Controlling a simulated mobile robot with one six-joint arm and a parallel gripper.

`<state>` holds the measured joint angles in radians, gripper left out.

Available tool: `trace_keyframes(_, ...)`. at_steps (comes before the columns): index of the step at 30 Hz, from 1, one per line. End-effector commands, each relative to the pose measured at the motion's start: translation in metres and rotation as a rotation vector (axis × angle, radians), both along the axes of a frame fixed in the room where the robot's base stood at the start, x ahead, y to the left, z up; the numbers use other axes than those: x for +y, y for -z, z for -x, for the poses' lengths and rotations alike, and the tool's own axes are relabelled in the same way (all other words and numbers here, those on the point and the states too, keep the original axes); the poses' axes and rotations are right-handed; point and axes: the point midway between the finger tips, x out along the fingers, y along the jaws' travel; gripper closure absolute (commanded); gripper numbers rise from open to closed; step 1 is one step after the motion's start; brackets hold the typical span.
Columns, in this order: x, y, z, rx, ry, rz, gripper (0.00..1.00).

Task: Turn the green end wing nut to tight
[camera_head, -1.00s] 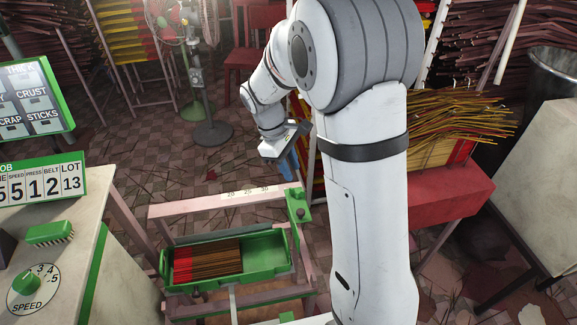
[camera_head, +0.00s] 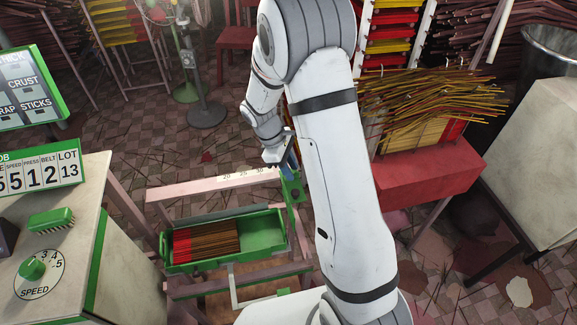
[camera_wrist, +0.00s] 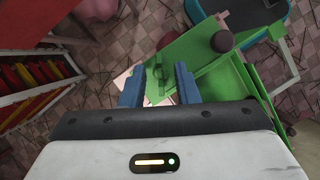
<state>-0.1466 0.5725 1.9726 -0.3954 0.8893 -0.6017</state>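The green end plate (camera_head: 292,184) sits at the right end of the pink frame's scale bar, with a dark round knob (camera_wrist: 222,41) on it. In the wrist view a small green upright piece (camera_wrist: 157,76), seemingly the wing nut, shows on this plate between my fingertips. My gripper (camera_wrist: 158,80) is open, its two blue fingers apart on either side of that piece, with gaps showing; contact cannot be made out. In the head view my gripper (camera_head: 289,163) is over the plate, and the wing nut is hidden there.
A green tray (camera_head: 265,239) holding brown and red sticks lies in the pink frame (camera_head: 190,190). A counter (camera_head: 120,265) with a speed dial (camera_head: 38,272) stands at left. A red bench (camera_head: 430,182) with incense sticks is at right.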

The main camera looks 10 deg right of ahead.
Motion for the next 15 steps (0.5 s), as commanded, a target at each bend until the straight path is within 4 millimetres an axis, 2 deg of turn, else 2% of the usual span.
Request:
trace_keyframes(5,0.0002,0.0000,-0.0001,0.000,0.000,0.000,0.73)
trace_keyframes(15,0.0005,-0.0003,-0.0002,0.000,-0.001,0.000,1.00)
